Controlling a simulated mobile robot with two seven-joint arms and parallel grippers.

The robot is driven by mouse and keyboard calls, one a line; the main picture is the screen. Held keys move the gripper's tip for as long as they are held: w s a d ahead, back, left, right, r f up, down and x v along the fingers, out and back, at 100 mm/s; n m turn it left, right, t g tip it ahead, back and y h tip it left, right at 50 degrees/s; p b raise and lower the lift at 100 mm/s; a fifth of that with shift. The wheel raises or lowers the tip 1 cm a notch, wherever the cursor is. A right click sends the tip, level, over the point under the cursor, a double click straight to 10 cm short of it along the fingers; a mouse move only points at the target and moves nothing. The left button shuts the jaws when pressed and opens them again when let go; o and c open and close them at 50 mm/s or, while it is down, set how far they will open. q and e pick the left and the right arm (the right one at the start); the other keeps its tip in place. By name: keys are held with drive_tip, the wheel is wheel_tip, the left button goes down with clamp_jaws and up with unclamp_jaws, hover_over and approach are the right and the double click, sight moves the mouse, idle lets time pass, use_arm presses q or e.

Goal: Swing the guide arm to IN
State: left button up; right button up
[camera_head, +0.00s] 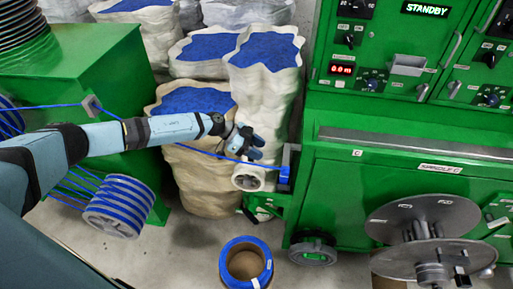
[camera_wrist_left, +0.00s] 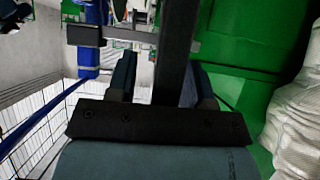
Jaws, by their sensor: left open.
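My left gripper (camera_head: 248,143) is open beside the green machine's left end, just above a white grooved roller (camera_head: 248,179). In the left wrist view, the fingers of my left gripper (camera_wrist_left: 158,80) stand apart with a dark bar (camera_wrist_left: 178,50) between them. This bar seems to be part of the guide arm; I cannot tell whether the fingers touch it. A blue cable (camera_head: 195,150) runs from the left past the gripper to a blue block (camera_head: 284,174) on the machine's side. No IN mark is readable. My right gripper is not in view.
The green machine (camera_head: 400,185) has a panel reading STANDBY and a grey spindle disc (camera_head: 425,222). White sacks with blue pellets (camera_head: 265,50) stand behind the gripper. A blue cable spool (camera_head: 120,205) is at left.

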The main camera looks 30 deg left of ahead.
use_arm(q)
drive_tip(key=b+v, duration=0.1)
drive_tip(key=v, duration=1.3)
drive_tip(key=shift+w, duration=0.1)
